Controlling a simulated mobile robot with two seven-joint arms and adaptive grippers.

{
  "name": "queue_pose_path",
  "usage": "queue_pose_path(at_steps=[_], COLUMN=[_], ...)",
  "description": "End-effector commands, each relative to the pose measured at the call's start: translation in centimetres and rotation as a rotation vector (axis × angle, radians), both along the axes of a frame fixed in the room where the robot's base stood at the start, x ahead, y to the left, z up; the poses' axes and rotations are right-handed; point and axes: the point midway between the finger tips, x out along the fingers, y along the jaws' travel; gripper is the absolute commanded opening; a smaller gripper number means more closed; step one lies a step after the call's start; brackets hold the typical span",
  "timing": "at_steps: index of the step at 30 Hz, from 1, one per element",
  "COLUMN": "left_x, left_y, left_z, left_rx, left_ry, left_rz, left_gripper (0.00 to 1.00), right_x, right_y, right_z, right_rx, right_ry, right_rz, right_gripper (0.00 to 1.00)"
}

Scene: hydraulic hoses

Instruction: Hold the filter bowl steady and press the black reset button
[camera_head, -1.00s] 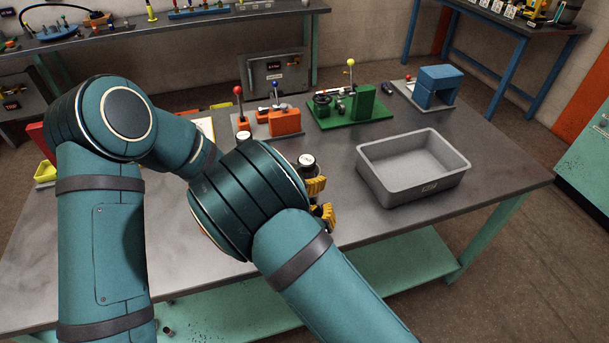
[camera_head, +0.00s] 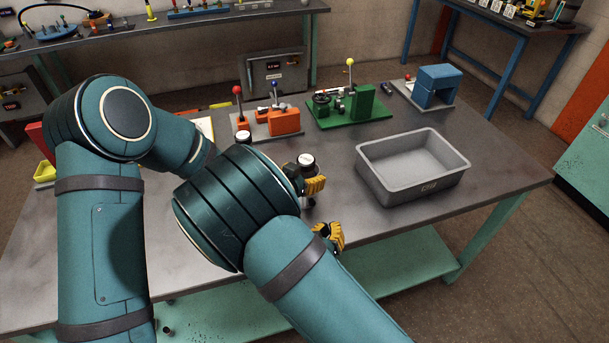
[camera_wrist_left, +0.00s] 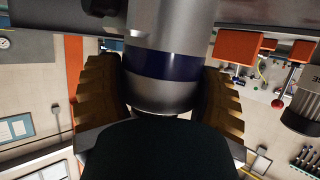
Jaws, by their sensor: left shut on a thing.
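The filter bowl (camera_wrist_left: 163,85), a silver cylinder with a dark blue band and rounded end, sits between the yellow-brown finger pads in the left wrist view. My left gripper (camera_wrist_left: 160,95) is shut on it. In the head view, one yellow finger of my left gripper (camera_head: 315,185) shows; the bowl is mostly hidden behind my right wrist. A round pale-topped, dark-rimmed cap (camera_head: 306,160) stands just above that finger. My right gripper (camera_head: 330,237) is lower, towards the table's front edge, apart from the left one; its opening is unclear. I cannot make out the black reset button.
A grey bin (camera_head: 372,190) stands right of the grippers. Behind are an orange fixture with levers (camera_head: 285,121), a green fixture (camera_head: 363,103) and a blue block stand (camera_head: 437,85). Bare table (camera_head: 500,165) lies right of the bin.

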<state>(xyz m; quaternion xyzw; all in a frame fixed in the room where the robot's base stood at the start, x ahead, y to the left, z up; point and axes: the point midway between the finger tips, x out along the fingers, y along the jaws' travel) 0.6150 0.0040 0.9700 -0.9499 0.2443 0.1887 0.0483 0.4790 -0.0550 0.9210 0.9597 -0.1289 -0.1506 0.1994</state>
Motion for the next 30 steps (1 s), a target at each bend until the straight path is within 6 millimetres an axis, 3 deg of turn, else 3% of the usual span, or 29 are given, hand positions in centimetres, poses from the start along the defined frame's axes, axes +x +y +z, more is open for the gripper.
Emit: queue_pose_path(at_steps=[10,11,12,13,23,30], left_x=[0.0,0.0,0.0,0.0,-0.4,-3.5], left_y=[0.1,0.1,0.1,0.1,0.3,2.1], left_z=[-0.1,-0.1,-0.1,-0.1,0.2,1.7], left_rx=[0.002,0.002,0.002,0.002,0.001,0.001], left_ry=[0.002,0.002,0.002,0.002,0.0,0.001], left_rz=[0.002,0.002,0.001,0.001,0.002,0.002], left_gripper=[0.27,0.8,0.94,1.0,1.0,1.0], right_x=[-0.1,-0.1,-0.1,-0.1,-0.1,-0.1], right_y=[0.0,0.0,0.0,0.0,0.0,0.0], right_z=[0.0,0.0,0.0,0.0,0.0,0.0], right_rx=[0.0,0.0,0.0,0.0,0.0,0.0], right_ry=[0.0,0.0,0.0,0.0,0.0,0.0], right_rz=[0.0,0.0,0.0,0.0,0.001,0.001], right_gripper=[0.0,0.0,0.0,0.0,0.0,0.0])
